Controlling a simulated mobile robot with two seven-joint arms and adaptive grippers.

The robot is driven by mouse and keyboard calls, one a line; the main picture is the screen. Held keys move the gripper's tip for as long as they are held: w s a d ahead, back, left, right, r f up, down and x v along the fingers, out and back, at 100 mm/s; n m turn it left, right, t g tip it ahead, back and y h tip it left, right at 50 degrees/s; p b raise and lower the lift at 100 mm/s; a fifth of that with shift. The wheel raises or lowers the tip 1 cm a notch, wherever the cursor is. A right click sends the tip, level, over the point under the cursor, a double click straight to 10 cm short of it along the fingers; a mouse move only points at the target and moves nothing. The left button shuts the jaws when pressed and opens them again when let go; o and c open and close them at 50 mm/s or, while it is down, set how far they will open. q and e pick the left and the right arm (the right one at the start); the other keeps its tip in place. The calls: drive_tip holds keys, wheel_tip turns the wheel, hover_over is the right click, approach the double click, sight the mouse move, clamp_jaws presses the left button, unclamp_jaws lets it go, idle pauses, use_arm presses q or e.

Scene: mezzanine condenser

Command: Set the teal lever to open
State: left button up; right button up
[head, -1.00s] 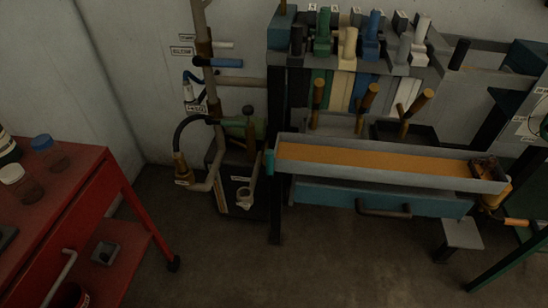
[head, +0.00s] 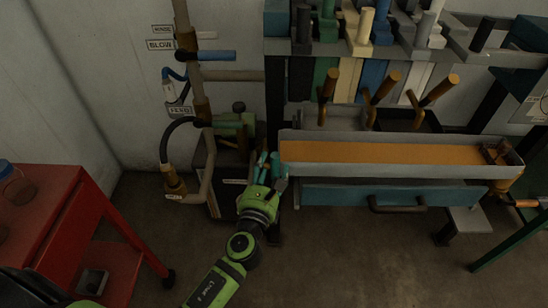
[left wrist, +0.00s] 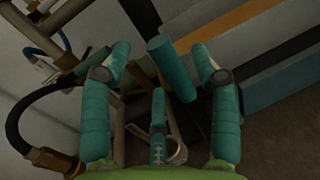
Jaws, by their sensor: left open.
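The teal lever (left wrist: 172,68) shows in the left wrist view as a short, tilted teal cylinder near the left end of the long trough. My left gripper (left wrist: 160,52) is open, with its teal fingers spread on either side of the lever and a third finger below. The lever appears between the fingers, but I cannot tell whether they touch it. In the head view my left gripper (head: 266,174) is at the trough's left end. There the lever is hard to separate from the similarly coloured fingers. My right gripper is not in view.
The grey trough (head: 300,136) with an orange bed extends right, above a teal drawer (head: 340,195). Pipes and a black hose (head: 172,132) stand left of my gripper. A red cart (head: 40,195) is at the left. The floor in front is clear.

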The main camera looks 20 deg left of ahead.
sight(272, 163)
use_arm(q)
drive_tip(key=shift+w+a, duration=0.2)
drive_tip(key=shift+w, duration=1.65)
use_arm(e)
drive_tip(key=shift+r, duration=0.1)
use_arm(q)
clamp_jaws()
drive_tip(key=shift+f, duration=0.1)
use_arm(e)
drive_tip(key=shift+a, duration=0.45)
